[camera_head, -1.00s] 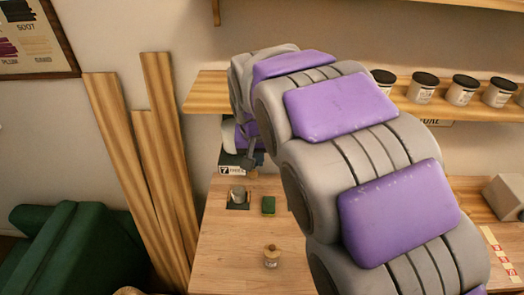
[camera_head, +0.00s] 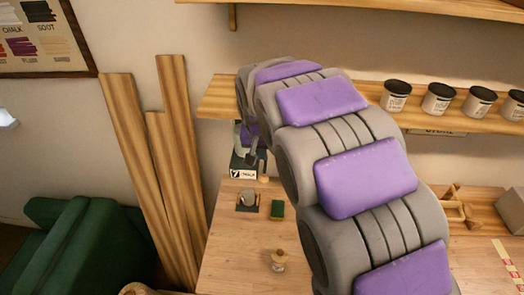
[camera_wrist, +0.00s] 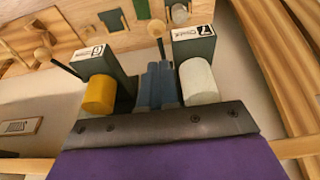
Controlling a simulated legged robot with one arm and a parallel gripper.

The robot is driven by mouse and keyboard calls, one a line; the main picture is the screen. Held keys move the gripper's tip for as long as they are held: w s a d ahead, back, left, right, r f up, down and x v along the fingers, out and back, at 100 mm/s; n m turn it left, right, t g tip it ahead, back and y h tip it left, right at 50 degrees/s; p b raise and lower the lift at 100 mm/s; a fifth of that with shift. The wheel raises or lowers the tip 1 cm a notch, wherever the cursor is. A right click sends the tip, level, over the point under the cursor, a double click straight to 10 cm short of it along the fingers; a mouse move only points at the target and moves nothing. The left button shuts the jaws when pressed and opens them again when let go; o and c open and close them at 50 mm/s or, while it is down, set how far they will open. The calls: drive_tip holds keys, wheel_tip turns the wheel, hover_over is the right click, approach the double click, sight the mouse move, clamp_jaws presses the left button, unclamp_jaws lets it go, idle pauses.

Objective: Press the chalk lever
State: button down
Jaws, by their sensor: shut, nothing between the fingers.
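The chalk lever (camera_wrist: 155,30) is a thin dark rod with a round wooden knob; the knob (camera_head: 264,180) shows in front of the dispenser. My gripper (camera_wrist: 157,68) is shut and empty, between two dispensers, with its tips close to the lever's rod. I cannot tell whether they touch. In the head view my arm mostly hides the gripper.
A shelf (camera_head: 217,94) runs behind my arm.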

approach(263, 176)
drive_tip(key=x, duration=0.5)
drive_tip(key=shift+w+f+p, duration=0.1)
drive_tip(key=shift+w+p, duration=0.15)
drive_tip(key=shift+p, duration=0.15)
drive_tip(key=shift+f, duration=0.7)
drive_tip(key=shift+f, duration=0.1)
wheel_tip(263, 176, down, 9)
drive_tip(key=s+t+b, duration=0.2)
drive_tip(key=t+b, duration=0.1)
drive_tip(key=b, duration=0.6)
drive_tip(key=shift+s+t, duration=0.2)
drive_tip(key=shift+t, duration=0.2)
drive_tip(key=shift+s+f, duration=0.1)
drive_tip(key=shift+f, duration=0.05)
